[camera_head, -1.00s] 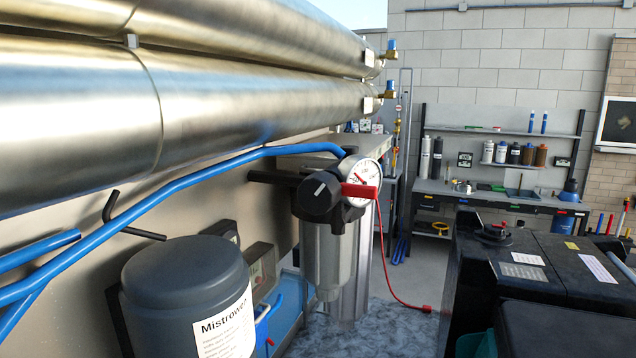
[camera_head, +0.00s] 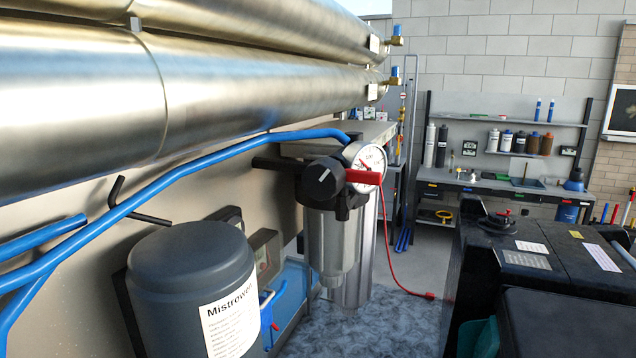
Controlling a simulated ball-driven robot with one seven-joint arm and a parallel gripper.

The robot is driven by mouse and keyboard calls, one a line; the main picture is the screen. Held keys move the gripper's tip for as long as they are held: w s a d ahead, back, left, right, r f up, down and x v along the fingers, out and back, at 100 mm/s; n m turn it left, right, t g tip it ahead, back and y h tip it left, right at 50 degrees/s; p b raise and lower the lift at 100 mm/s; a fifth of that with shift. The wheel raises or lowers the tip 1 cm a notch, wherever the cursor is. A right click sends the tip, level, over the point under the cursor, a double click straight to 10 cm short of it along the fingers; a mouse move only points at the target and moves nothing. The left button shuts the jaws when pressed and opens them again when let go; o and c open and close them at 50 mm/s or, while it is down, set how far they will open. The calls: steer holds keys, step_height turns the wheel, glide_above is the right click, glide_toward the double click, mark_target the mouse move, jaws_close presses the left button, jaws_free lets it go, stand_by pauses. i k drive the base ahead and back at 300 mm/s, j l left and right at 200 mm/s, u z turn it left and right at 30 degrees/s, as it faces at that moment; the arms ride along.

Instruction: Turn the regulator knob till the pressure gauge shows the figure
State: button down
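The regulator knob (camera_head: 323,178) is black with a pale line on its face, which leans to the lower left. It sits on top of a filter unit with a clear, metallic-looking bowl (camera_head: 330,245). The pressure gauge (camera_head: 366,160) is a round white dial just right of the knob. A red part (camera_head: 362,177) crosses the dial's lower half, and the figures are too small to read. A blue hose (camera_head: 215,163) runs to the unit from the left. My gripper is not in view, and nothing touches the knob.
Large metal tubes (camera_head: 200,95) run above the unit. A dark grey canister (camera_head: 190,270) labelled Mistrower stands at front left. A thin red cable (camera_head: 390,255) hangs to the floor. Black cases (camera_head: 535,255) stand at right. A workbench (camera_head: 490,190) is at the back.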

mark_target(324, 178)
steer(key=i+j+z, duration=0.35)
steer(key=i+j, duration=0.35)
steer(key=i, duration=0.1)
